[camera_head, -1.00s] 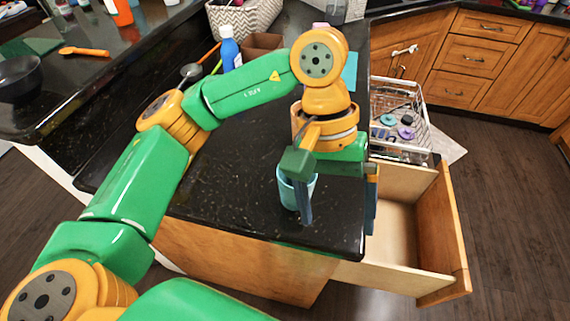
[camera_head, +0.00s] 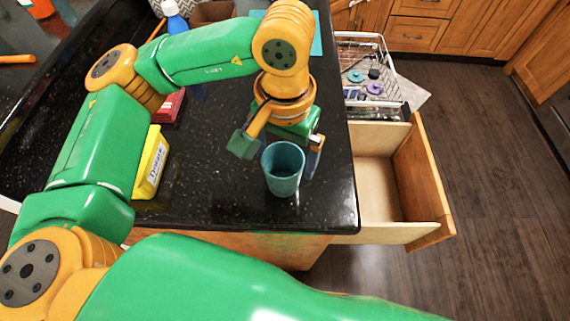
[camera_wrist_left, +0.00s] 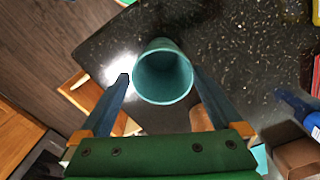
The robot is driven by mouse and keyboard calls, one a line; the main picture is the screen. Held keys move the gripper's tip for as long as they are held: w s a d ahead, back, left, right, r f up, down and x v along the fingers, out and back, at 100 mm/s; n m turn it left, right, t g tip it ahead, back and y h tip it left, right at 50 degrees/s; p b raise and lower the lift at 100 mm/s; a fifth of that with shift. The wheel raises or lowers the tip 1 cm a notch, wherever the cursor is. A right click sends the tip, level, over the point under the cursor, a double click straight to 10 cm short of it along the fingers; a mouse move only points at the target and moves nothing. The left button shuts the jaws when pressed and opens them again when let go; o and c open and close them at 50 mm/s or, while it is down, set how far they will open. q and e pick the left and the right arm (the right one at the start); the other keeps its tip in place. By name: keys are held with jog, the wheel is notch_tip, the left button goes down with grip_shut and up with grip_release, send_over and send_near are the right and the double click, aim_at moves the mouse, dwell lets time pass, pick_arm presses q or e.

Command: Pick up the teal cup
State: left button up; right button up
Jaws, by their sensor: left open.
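The teal cup (camera_head: 284,172) stands upright on the black counter near its front right corner, its open mouth facing up. My left gripper (camera_head: 278,150) is open, with one finger left of the cup and one right of it in the head view. In the left wrist view, the cup (camera_wrist_left: 163,78) lies centred between the tips of the open gripper (camera_wrist_left: 162,84). I cannot tell whether either finger touches it. My right gripper is not in view.
A yellow box (camera_head: 151,165) and a red box (camera_head: 168,108) are left of the cup. A blue bottle (camera_head: 174,17) is at the back. The counter around the cup is clear.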

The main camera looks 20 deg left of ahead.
aim_at(283, 166)
pick_arm(q)
jog(key=f, duration=0.2)
jog(key=shift+s+a+f, duration=0.3)
jog(key=shift+w+f, duration=0.25)
jog(key=shift+f, duration=0.15)
jog(key=shift+d, duration=0.1)
jog(key=c, duration=1.1)
jog(key=shift+r, duration=0.1)
jog(key=shift+c, duration=0.2)
